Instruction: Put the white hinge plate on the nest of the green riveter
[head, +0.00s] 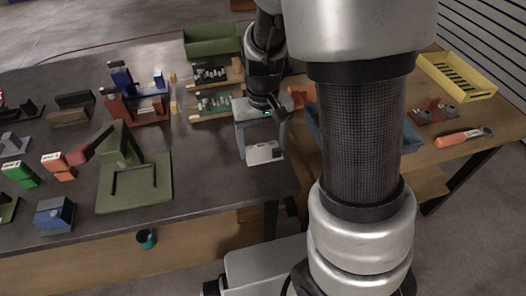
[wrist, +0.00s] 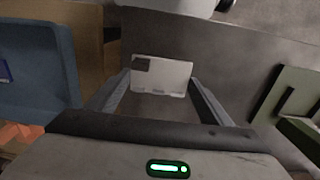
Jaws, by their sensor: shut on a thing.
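My gripper (wrist: 160,88) is shut on the white hinge plate (wrist: 168,72), which sits between its two fingertips in the wrist view. In the head view the white plate (head: 264,154) hangs below my gripper (head: 262,146), near the front right edge of the dark table. The green riveter (head: 122,150) stands to the left on its green base, with a dark red handle pointing left. The riveter's green base (wrist: 296,92) also shows at the right of the wrist view. I cannot make out its nest clearly.
A blue bin (wrist: 40,60) lies left of my gripper in the wrist view. A blue block (head: 54,215) and a green block (head: 20,174) sit left of the riveter. Bare dark table (head: 208,170) lies between the plate and the riveter.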

